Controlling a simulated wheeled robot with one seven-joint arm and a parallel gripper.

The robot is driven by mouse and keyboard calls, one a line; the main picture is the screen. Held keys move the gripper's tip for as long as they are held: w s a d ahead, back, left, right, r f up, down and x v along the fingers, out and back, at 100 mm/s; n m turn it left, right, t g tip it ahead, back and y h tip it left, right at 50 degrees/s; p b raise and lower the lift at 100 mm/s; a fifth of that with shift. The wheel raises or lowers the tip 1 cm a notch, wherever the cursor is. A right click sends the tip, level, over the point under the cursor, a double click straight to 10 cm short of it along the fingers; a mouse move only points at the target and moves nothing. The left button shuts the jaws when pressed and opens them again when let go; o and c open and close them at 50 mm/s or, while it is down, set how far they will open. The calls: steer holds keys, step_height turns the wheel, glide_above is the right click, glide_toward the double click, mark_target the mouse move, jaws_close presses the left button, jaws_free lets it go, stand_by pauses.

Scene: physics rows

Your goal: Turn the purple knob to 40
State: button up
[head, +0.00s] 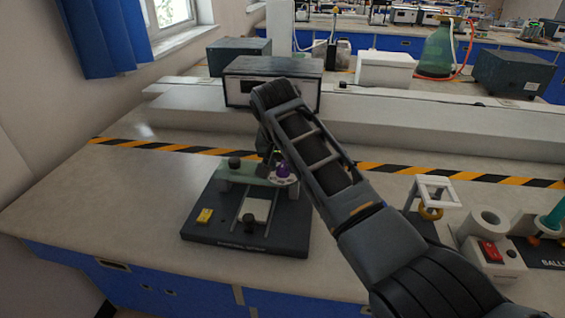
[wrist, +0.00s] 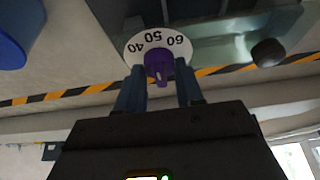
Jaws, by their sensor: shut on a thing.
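The purple knob (head: 283,169) sits at the right end of a green-grey bar on a dark instrument base (head: 228,232). In the wrist view the knob (wrist: 157,62) stands on a white round dial (wrist: 134,50), with 40, 50 and 60 readable along its edge. The numbers appear upside down or tilted there. My gripper (wrist: 160,75) has a finger on each side of the knob and is shut on it. The rest of the dial is hidden behind the knob and fingers. I cannot tell the exact value the knob points to.
A device with a red switch (head: 492,250) stands to the right. A dark box (head: 240,88) is on the ledge behind. The bench's left side is clear.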

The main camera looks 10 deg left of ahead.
steer(key=n+p, duration=0.1)
steer(key=n, duration=0.1)
steer(key=n+y+p, duration=0.1)
steer(key=shift+d+r+n+y, duration=0.15)
steer(key=shift+n+y, duration=0.15)
steer(key=shift+n, duration=0.1)
steer(key=shift+w+n+g+y+p, duration=0.1)
steer(key=shift+n+g+y+p, duration=0.25)
steer(key=shift+n, duration=0.95)
steer(key=shift+w+n+g+y+p, duration=0.15)
steer(key=shift+n+y, duration=0.4)
steer(key=shift+n, duration=0.75)
steer(key=shift+s, duration=0.15)
steer(key=o, duration=1)
steer(key=v, duration=0.7)
steer(key=shift+r+b, duration=0.3)
steer(key=shift+s+d, duration=0.1)
steer(key=shift+d, duration=0.05)
